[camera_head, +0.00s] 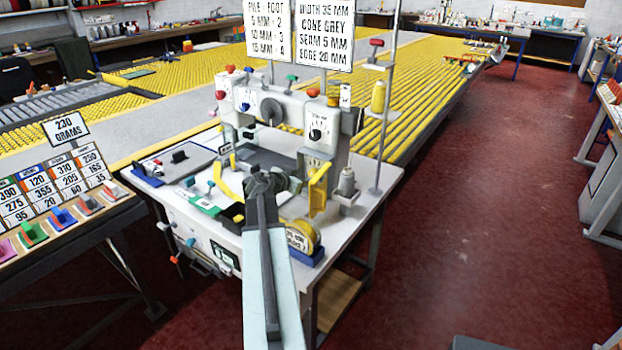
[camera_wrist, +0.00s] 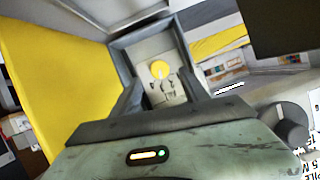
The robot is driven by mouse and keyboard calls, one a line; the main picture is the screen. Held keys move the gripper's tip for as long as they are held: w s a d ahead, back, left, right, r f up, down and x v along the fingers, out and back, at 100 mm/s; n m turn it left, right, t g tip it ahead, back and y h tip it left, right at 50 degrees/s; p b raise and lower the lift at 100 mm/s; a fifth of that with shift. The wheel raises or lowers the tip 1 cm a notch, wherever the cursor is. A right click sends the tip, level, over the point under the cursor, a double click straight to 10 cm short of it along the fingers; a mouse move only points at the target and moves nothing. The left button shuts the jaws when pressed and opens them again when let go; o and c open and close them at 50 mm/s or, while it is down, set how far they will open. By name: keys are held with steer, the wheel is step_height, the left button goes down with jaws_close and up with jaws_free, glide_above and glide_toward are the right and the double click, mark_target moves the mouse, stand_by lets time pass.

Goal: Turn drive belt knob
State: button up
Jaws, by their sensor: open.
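A white sewing machine with several knobs and dials stands on a light worktable (camera_head: 345,225). I cannot read which one is labelled drive belt. A large dark round knob (camera_head: 271,111) is on the machine's upper front, and a smaller dark dial (camera_head: 315,134) is on its right head. My gripper (camera_head: 262,180) is in front of the machine, below these, partly hidden by my arm. In the wrist view my gripper (camera_wrist: 160,92) is open, with a yellow disc (camera_wrist: 159,69) on a pale face seen between its fingers. A dark round knob (camera_wrist: 291,120) lies to their right.
A weight-card table (camera_head: 75,235) is at left.

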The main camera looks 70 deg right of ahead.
steer(key=b+x, duration=0.1)
steer(key=x, duration=0.4)
steer(key=shift+f+b, duration=0.1)
steer(key=shift+b, duration=0.2)
jaws_close()
steer(key=shift+m+t, duration=0.4)
steer(key=shift+m, duration=0.1)
jaws_free()
steer(key=p, duration=0.3)
glide_toward(311, 174)
steer(key=shift+s+d+f, duration=0.1)
steer(key=shift+d+f, duration=0.2)
steer(key=shift+d, duration=0.15)
